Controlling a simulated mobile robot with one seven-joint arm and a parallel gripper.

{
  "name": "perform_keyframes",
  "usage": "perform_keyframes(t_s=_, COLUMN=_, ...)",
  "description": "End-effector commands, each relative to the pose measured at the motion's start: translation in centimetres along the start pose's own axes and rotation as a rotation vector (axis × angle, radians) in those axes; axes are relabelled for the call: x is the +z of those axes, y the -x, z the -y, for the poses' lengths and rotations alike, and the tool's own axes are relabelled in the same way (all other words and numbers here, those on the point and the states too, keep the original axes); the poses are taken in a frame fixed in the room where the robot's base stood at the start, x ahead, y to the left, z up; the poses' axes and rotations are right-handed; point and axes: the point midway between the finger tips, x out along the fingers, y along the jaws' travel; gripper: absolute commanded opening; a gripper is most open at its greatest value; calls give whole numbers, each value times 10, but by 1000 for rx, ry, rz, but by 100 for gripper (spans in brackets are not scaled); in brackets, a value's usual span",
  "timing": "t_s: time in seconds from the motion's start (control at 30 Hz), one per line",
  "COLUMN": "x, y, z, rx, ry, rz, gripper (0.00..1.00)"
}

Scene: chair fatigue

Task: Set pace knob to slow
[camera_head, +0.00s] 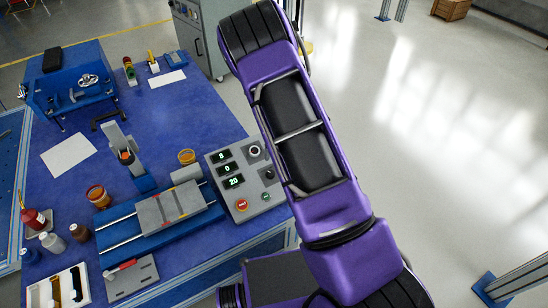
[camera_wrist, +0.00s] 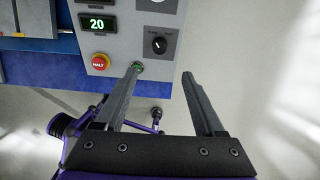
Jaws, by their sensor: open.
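The grey control box (camera_head: 224,160) stands at the right end of the blue bench, with two knobs on its right side. In the wrist view a black knob (camera_wrist: 158,45) sits on a dark square plate; its labels are too small to read, so I cannot tell whether it is the pace knob. It also shows in the head view (camera_head: 269,174), close beside my arm. A second knob (camera_head: 254,151) with a pale ring is above it, cut off in the wrist view. My gripper (camera_wrist: 161,74) is open and empty, its fingertips just below the black knob in the picture, apart from it.
A red HALT button (camera_wrist: 100,62) and a green button (camera_wrist: 139,67) are at the box's lower edge, the green one by the left fingertip. A display (camera_wrist: 97,24) reads 20. A clamped fixture (camera_head: 172,209) is left of the box. Open floor lies to the right.

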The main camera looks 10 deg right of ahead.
Motion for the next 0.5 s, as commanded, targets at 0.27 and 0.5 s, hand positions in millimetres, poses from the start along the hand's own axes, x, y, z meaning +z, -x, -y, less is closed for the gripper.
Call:
perform_keyframes(t_s=0.27, x=0, y=26, z=-1, rx=1, ry=1, rz=-1, gripper=71)
perform_keyframes(t_s=0.5, x=0, y=27, z=0, rx=1, ry=1, rz=-1, gripper=71)
